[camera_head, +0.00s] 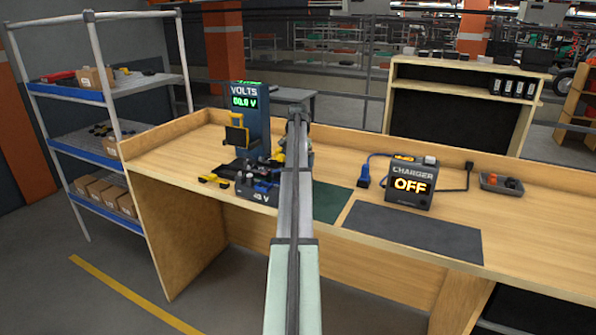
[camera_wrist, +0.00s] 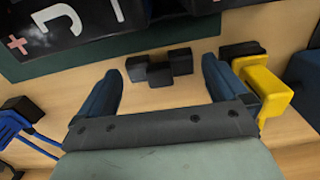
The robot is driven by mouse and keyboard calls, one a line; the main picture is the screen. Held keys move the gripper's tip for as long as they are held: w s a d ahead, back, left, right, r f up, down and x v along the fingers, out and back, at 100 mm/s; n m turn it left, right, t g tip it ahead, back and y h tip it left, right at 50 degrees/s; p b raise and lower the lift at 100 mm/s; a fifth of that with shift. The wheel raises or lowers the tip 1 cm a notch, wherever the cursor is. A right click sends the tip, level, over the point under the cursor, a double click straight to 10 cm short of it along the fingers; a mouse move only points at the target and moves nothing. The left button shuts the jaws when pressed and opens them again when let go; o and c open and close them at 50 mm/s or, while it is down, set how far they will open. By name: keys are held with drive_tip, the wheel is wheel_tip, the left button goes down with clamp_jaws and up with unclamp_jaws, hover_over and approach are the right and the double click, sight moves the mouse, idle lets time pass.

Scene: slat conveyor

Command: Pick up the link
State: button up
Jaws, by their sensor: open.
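A small black U-shaped piece (camera_wrist: 170,70), which looks like the link, lies on the wooden bench in the wrist view. My gripper (camera_wrist: 160,74) is open. Its two dark blue fingers are wide apart, and the black piece shows in the gap between them, toward their tips. Nothing is held. I cannot tell how high the fingers are above the bench. In the head view my arm runs up the middle and hides the fingers and the black piece.
A yellow-and-black part (camera_wrist: 262,88) is close beside the right finger. A blue cable piece (camera_wrist: 20,125) lies left. A dark battery-like block (camera_wrist: 75,25) is beyond the fingertips. On the bench stand a volts display (camera_head: 250,100) and a charger (camera_head: 411,184) reading OFF.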

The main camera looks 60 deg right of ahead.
drive_tip(key=shift+f, duration=0.35)
drive_tip(key=shift+c, duration=0.5)
drive_tip(key=c, duration=0.8)
drive_tip(key=shift+r, duration=0.1)
